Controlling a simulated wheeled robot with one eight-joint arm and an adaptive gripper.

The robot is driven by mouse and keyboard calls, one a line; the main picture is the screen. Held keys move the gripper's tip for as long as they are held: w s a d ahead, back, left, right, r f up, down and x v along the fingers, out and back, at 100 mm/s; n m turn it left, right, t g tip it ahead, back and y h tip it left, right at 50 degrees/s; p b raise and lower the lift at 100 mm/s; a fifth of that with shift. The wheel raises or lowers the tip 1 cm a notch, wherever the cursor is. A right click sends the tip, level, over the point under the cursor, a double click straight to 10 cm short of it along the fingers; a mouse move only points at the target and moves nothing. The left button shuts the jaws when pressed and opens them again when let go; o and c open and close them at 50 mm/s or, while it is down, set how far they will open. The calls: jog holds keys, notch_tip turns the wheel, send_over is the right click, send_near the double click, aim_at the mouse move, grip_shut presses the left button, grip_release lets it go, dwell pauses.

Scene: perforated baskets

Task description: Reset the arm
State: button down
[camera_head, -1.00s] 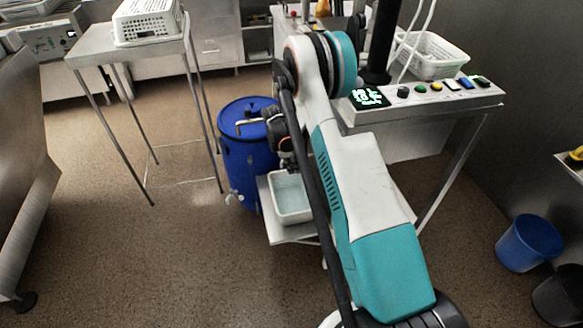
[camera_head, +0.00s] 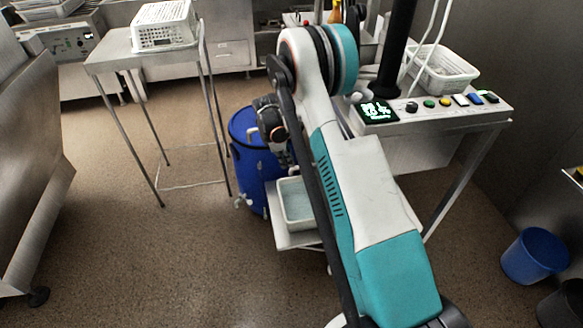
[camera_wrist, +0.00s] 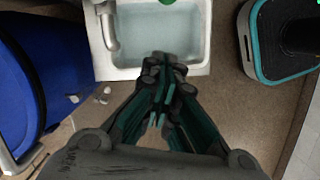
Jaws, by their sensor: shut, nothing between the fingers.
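My arm (camera_head: 370,185), white and teal, rises through the middle of the head view, folded at its elbow near the top. Its wrist part (camera_head: 272,125) hangs in front of the blue barrel (camera_head: 250,165), and the fingers are hidden or too small to make out there. In the wrist view my gripper (camera_wrist: 163,70) has its dark and teal fingers drawn together, shut and empty. It points toward the near edge of a white basin (camera_wrist: 192,70) with a metal tap. I cannot tell the gap between fingertips and basin.
The blue barrel also shows in the wrist view (camera_wrist: 25,80). The basin also shows in the head view (camera_head: 281,205). A white perforated basket (camera_head: 165,25) stands on a metal table at left. Another basket (camera_head: 445,72) stands on the control-panel table (camera_head: 425,118). A blue bucket (camera_head: 535,256) is at right.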

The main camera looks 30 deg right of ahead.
jog(key=s+a+r+m+t, duration=0.1)
jog(key=s+a+r+m, duration=0.2)
jog(key=r, duration=0.6)
jog(key=s+a+r+t, duration=0.2)
jog(key=s+a+r, duration=0.15)
jog(key=r, duration=0.65)
jog(key=s+a+r+m+t, duration=0.15)
jog(key=s+r, duration=0.25)
jog(key=r, duration=0.5)
jog(key=s+a+r+m+t+y, duration=0.1)
jog(key=s+a+r+m+t, duration=0.1)
jog(key=s, duration=0.9)
jog(key=s+a+r+m+t+y, duration=0.1)
jog(key=s+a+m, duration=0.4)
jog(key=s, duration=0.6)
notch_tip(320, 180, up, 2)
jog(key=shift+a+t, duration=0.3)
jog(key=shift+t, duration=0.25)
